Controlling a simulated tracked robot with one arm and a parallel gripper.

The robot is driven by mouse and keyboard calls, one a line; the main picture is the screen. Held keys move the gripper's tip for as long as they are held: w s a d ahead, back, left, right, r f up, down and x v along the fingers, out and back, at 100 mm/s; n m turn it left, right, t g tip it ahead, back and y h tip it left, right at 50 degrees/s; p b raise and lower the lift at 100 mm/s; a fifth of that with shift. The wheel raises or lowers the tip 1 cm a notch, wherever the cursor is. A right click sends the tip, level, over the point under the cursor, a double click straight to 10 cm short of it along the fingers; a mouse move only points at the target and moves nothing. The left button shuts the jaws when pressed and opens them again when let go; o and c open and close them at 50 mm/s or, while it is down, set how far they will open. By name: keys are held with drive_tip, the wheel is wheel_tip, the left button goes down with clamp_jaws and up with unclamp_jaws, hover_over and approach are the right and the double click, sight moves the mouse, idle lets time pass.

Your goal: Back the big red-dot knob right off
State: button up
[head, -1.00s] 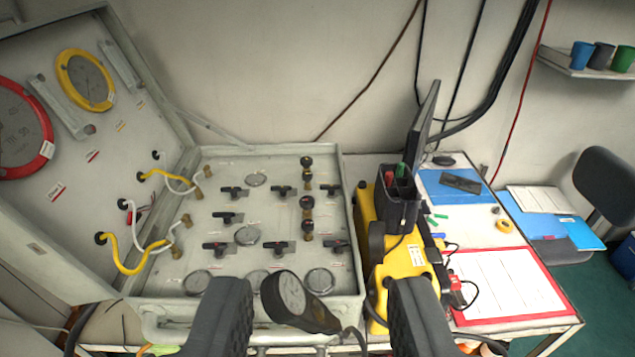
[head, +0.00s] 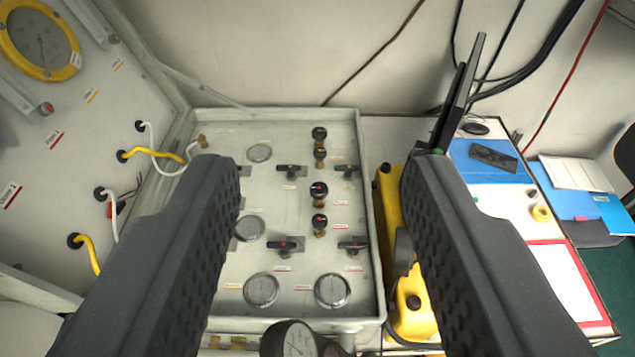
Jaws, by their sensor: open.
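Several round black knobs on brass stems stand in a column on the grey panel (head: 205,120), between my fingers in the head view. The third from the top (head: 318,189) looks the largest and has a small red and white mark on its cap. The knob below it (head: 319,220) also shows a reddish mark. Two smaller knobs, the top one (head: 319,133) and the one under it (head: 320,153), sit above. My gripper (head: 325,168) is open and empty, with one finger on each side of the column. Its left finger hides part of the panel. Its height above the knobs is hard to judge.
Black T-handles (head: 291,170) flank the column on both sides. Round gauges (head: 262,290) sit lower on the panel, and a handheld gauge (head: 296,340) is at the bottom edge. A yellow case (head: 410,305) stands right of the panel, partly behind my right finger.

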drive_tip(key=shift+o, duration=1.1)
drive_tip(key=shift+w, duration=0.1)
drive_tip(key=m+g+h+p, duration=0.3)
drive_tip(key=m+g+p, duration=0.75)
drive_tip(key=p, duration=0.55)
hover_over(318, 189)
drive_tip(key=s+a, duration=0.4)
wheel_tip(318, 189, down, 33)
drive_tip(key=n+g, duration=0.2)
drive_tip(key=shift+m, duration=0.25)
drive_tip(key=p+x, duration=0.1)
drive_tip(key=x, duration=0.5)
drive_tip(key=p+x, duration=0.2)
drive_tip(key=x, duration=0.5)
drive_tip(key=shift+w+d, duration=0.15)
drive_tip(key=shift+w, duration=0.1)
drive_tip(key=c, duration=1)
